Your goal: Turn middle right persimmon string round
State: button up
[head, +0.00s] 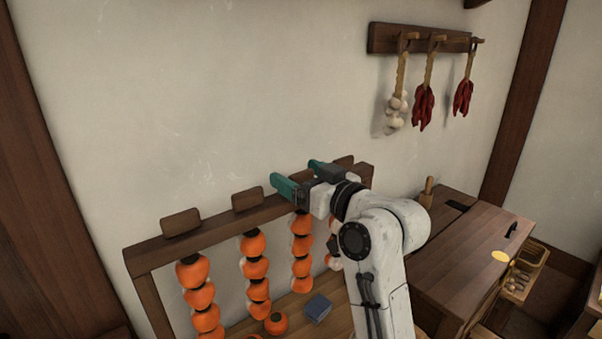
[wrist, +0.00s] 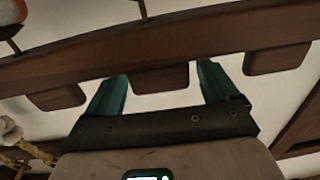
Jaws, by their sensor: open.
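The middle right persimmon string (head: 302,249) hangs straight from the rack's wooden rail (head: 220,231). Its orange fruits have dark tops. Its wooden top tag shows between my fingers in the wrist view (wrist: 160,78); my gripper hides it in the head view. My gripper (head: 300,178) is open at the rail above this string. In the wrist view my teal fingers (wrist: 163,80) stand on either side of the tag, with narrow gaps visible. I cannot tell whether they reach down around it.
Neighbouring tags stand at left (head: 247,199) and right (head: 345,162). Two persimmon strings hang left (head: 255,267); the far-right string is mostly behind my arm. A blue block (head: 317,308) and loose persimmon (head: 276,323) lie below. Garlic (head: 395,110) hangs on the wall; a wooden chest (head: 470,250) stands right.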

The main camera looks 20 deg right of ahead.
jog(key=c, duration=1)
jog(key=shift+o, duration=0.2)
jog(key=shift+h, duration=0.3)
jog(key=shift+m+h, duration=0.3)
jog(key=shift+m, duration=0.1)
jog(key=o, duration=1)
jog(key=shift+c, duration=0.2)
jog(key=shift+s, duration=0.15)
jog(key=b+v, duration=0.3)
jog(key=v, duration=0.7)
jog(key=shift+s+f, duration=0.25)
jog(key=shift+s, duration=0.05)
jog(key=shift+d+f, duration=0.1)
